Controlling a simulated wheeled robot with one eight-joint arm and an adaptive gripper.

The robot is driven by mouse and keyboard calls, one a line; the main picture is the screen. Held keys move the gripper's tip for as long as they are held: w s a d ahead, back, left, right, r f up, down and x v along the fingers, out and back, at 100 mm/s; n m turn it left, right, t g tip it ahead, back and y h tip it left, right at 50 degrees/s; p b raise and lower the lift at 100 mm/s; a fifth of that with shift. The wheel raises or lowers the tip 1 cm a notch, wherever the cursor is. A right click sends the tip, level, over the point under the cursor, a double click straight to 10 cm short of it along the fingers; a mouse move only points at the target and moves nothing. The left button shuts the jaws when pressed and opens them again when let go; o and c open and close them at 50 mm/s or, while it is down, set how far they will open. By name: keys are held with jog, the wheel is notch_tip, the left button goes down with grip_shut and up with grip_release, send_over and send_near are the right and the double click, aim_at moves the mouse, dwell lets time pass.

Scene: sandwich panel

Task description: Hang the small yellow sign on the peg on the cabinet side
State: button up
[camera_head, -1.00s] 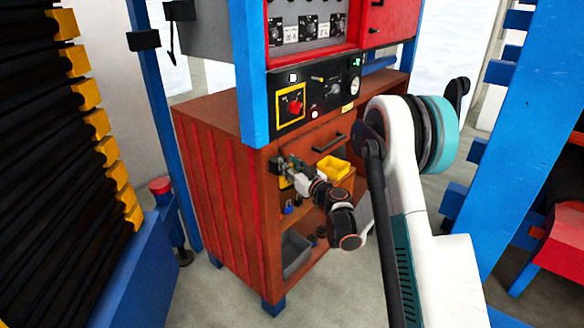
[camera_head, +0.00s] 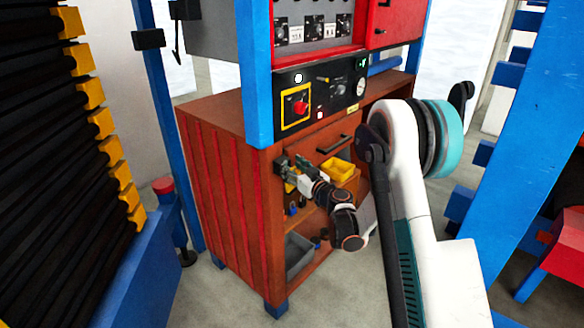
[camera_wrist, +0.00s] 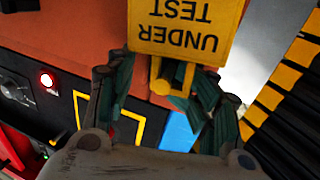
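The yellow sign (camera_wrist: 185,28) reads "UNDER TEST", upside down, at the top of the wrist view. A narrow yellow loop (camera_wrist: 188,76) extends from its edge, with a round yellow knob (camera_wrist: 160,88) beside it; I cannot tell whether the knob is the peg. My gripper's (camera_wrist: 155,70) green fingers stand apart on both sides of the loop, with a gap on the left; contact on the right is unclear. In the head view my gripper (camera_head: 297,174) is at the cabinet's (camera_head: 225,190) front corner, with a little yellow of the sign (camera_head: 290,187) below it.
A control panel with a red switch (camera_head: 300,106) is above my gripper. A yellow bin (camera_head: 337,169) stands close to its right and a grey bin (camera_head: 298,254) on the lower shelf. A blue post (camera_head: 254,75) rises at the cabinet corner.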

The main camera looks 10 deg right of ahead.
jog(key=shift+a, duration=0.15)
jog(key=shift+s, duration=0.1)
jog(key=v, duration=1.2)
jog(key=s+a+r+g, duration=0.6)
jog(key=s+a+r, duration=0.35)
jog(key=s, duration=0.35)
jog(key=s+d+m+g+h, duration=0.2)
jog(key=s+d+h, duration=0.1)
jog(key=s, duration=0.9)
jog(key=s+d+m+g+h, duration=0.1)
jog(key=s+d+m+h, duration=0.1)
jog(key=s, duration=1)
jog(key=shift+d+f+g+h, duration=0.15)
jog(key=shift+d+g+h, duration=0.3)
jog(key=shift+h, duration=0.25)
